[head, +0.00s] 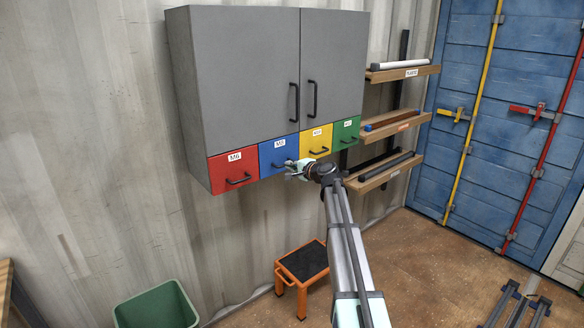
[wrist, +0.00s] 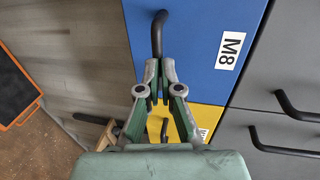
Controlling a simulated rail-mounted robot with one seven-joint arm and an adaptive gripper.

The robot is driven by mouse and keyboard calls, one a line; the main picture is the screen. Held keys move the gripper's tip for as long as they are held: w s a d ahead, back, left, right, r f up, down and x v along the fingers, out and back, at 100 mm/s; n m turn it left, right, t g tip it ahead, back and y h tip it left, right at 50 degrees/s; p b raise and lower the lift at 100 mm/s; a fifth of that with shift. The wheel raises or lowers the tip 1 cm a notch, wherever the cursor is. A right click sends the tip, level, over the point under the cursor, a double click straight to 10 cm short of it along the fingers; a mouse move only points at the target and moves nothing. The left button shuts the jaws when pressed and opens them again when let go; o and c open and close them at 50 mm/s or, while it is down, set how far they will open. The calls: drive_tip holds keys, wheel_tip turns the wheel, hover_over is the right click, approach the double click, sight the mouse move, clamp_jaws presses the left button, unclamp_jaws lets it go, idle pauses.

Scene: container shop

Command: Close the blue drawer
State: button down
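The blue drawer (head: 279,155), labelled M8, is in the bottom row of the grey wall cabinet, between the red and yellow drawers. In the head view its front looks about level with its neighbours; I cannot tell whether a small gap is there. In the wrist view the blue front (wrist: 195,40) fills the upper middle, with its dark handle (wrist: 158,32) upright in the picture. My gripper (head: 291,169) is at this handle. In the wrist view my gripper (wrist: 159,68) has its fingers close together on both sides of the handle's lower end, which they partly hide.
The red drawer (head: 233,169), yellow drawer (head: 316,142) and green drawer (head: 346,132) share the row. Wall shelves (head: 398,123) stand to the right. An orange step stool (head: 286,276) and a green bin (head: 156,306) are on the floor below.

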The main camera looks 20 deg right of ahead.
drive_tip(key=shift+r, duration=0.1)
drive_tip(key=b+v, duration=0.2)
drive_tip(key=v, duration=1.2)
drive_tip(key=shift+b, duration=0.35)
drive_tip(key=s+a+f+n+g+h, duration=0.1)
drive_tip(key=s+a+f+n+g, duration=0.45)
drive_tip(key=f, duration=0.85)
drive_tip(key=s+a+f+g, duration=0.2)
drive_tip(key=s+f, duration=0.7)
drive_tip(key=f, duration=0.5)
drive_tip(key=s+a+f+n+g+h, duration=0.1)
drive_tip(key=s+a+f+n+g, duration=0.45)
drive_tip(key=f, duration=0.95)
drive_tip(key=s+a+f+n+g+h, duration=0.1)
drive_tip(key=s+a+f+g, duration=0.2)
drive_tip(key=s+f, duration=0.4)
drive_tip(key=s+a+f+n+g, duration=0.1)
drive_tip(key=s+a+f, duration=0.3)
drive_tip(key=s, duration=1.8)
drive_tip(key=s+a+f+n+g+h, duration=0.1)
drive_tip(key=s+a+f+g, duration=0.2)
drive_tip(key=s+f, duration=0.7)
drive_tip(key=s+g, duration=0.1)
drive_tip(key=s, duration=0.3)
drive_tip(key=shift+s+a+g+h, duration=0.15)
drive_tip(key=shift+s+g+h, duration=0.15)
drive_tip(key=shift+s, duration=0.05)
